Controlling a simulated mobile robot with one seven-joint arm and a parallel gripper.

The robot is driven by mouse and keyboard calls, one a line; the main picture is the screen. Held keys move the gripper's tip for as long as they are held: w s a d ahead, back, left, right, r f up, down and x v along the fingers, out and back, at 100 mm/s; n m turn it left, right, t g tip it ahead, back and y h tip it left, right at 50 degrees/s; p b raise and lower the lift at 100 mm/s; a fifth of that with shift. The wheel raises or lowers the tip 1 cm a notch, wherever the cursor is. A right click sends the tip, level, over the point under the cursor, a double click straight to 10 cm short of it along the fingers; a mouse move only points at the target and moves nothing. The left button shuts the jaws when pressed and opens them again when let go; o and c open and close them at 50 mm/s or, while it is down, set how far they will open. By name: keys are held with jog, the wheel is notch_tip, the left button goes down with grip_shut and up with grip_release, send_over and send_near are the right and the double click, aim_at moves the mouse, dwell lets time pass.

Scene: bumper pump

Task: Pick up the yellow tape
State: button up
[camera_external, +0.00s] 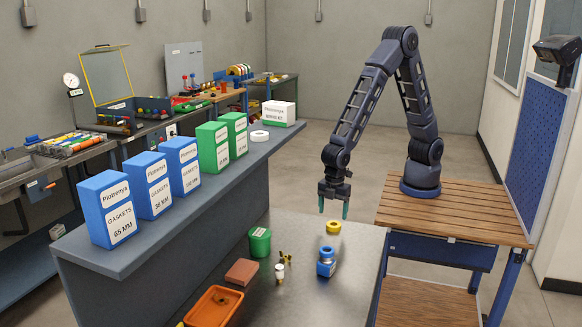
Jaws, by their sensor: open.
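The yellow tape (333,227) is a small ring lying flat on the dark lower table near its right side. My gripper (333,207) hangs above the tape with its teal fingertips pointing down. It is open, and nothing shows between its fingers. A gap seems to separate the fingertips from the tape, but its exact size is hard to judge from this single view.
A blue-and-silver jar (326,264) stands just in front of the tape. A green container (260,242), small brass fittings, a brown block (242,272) and an orange tray (213,307) lie to the left. A raised shelf (130,262) holds gasket boxes and white tape (260,136).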

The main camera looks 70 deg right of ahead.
aim_at(336, 228)
jog(key=shift+s+d+f, duration=0.1)
jog(key=shift+s+f, duration=0.05)
jog(key=shift+f, duration=1.1)
jog(key=shift+s+d+f, duration=0.1)
jog(key=shift+s+f, duration=0.05)
jog(key=shift+f, duration=1.1)
jog(key=c, duration=1)
jog(key=shift+c, duration=0.2)
jog(key=shift+a+r, duration=0.1)
jog(key=shift+r, duration=0.05)
